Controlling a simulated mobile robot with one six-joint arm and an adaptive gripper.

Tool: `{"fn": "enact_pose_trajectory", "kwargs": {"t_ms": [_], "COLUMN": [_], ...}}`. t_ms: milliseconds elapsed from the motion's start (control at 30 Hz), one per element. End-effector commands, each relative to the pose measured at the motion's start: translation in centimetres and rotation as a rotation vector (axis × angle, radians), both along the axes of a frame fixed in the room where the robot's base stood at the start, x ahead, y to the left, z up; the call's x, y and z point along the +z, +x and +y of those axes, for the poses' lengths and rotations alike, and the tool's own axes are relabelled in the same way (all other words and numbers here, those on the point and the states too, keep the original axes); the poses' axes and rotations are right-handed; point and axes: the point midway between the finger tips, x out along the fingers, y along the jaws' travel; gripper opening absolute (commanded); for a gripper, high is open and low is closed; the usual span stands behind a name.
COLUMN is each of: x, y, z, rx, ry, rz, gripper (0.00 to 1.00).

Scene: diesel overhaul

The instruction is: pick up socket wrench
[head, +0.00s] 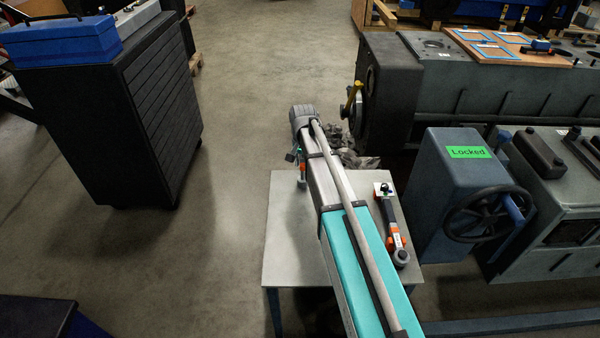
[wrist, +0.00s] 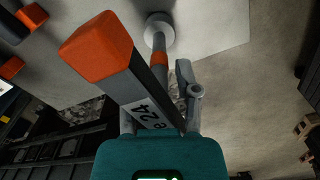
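A socket wrench (wrist: 145,95) with a dark handle, an orange end and a label ending in "e 24" fills the middle of the wrist view. It slants up close to the camera, across my gripper (wrist: 165,105). My grey fingers appear closed around its handle, though the handle hides the left finger and the contact. In the head view my arm reaches over a small light table (head: 287,235). A small orange and green part shows beside the arm's far end. A second wrench (head: 392,220) with orange parts and a grey round head lies on the table, right of my arm.
A grey machine block (head: 465,185) with a handwheel (head: 490,215) and a green "Locked" sign stands right of the table. A black cabinet (head: 130,125) with a blue toolbox (head: 62,40) stands at left. The floor between cabinet and table is clear.

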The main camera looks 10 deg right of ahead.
Motion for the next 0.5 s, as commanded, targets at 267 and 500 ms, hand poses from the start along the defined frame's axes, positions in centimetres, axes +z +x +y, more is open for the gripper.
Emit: {"fn": "enact_pose_trajectory", "kwargs": {"t_ms": [267, 500], "x": [0.00, 0.01], "y": [0.00, 0.01], "z": [0.01, 0.03], "rx": [0.000, 0.000], "ry": [0.000, 0.000], "rz": [0.000, 0.000], "gripper": [0.00, 0.00]}}
